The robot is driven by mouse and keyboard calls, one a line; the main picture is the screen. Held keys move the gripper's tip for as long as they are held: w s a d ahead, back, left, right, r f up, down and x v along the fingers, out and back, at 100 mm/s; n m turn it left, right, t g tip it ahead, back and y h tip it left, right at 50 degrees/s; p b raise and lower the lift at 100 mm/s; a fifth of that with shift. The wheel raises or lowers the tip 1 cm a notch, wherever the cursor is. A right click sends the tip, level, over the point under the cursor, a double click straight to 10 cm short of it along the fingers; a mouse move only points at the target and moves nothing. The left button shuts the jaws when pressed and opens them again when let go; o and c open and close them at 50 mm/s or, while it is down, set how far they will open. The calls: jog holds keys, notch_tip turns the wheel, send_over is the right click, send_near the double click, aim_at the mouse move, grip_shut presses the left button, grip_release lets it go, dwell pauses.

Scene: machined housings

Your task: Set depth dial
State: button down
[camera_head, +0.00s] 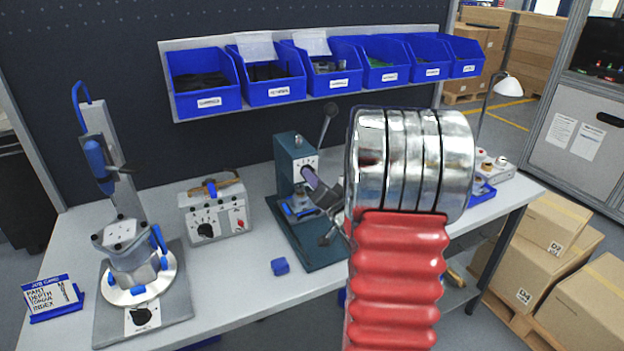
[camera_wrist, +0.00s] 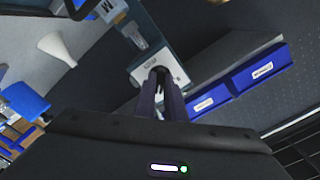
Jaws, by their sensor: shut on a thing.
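The press (camera_head: 290,155) is a dark teal machine with a pale square dial plate on its front; the plate (camera_wrist: 178,72) also shows in the wrist view. My gripper (camera_head: 308,174) reaches the plate from the front right. In the wrist view my two dark fingers (camera_wrist: 160,78) close around the depth dial at the plate, and the dial itself is mostly hidden between them. The pointer and scale cannot be read. A job card (camera_head: 53,296) at the front left lists part, depth, torque and index; its values are too small to read.
A fixture with a round base (camera_head: 140,275) stands at the left, and a control box (camera_head: 216,212) stands between it and the press. The press lever (camera_head: 327,122) rises behind my gripper. Blue bins (camera_head: 208,103) line the back wall.

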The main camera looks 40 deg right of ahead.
jog(key=shift+n, duration=8.9)
jog(key=shift+f, duration=0.1)
jog(key=c, duration=1.8)
grip_release()
jog(key=shift+s, duration=0.1)
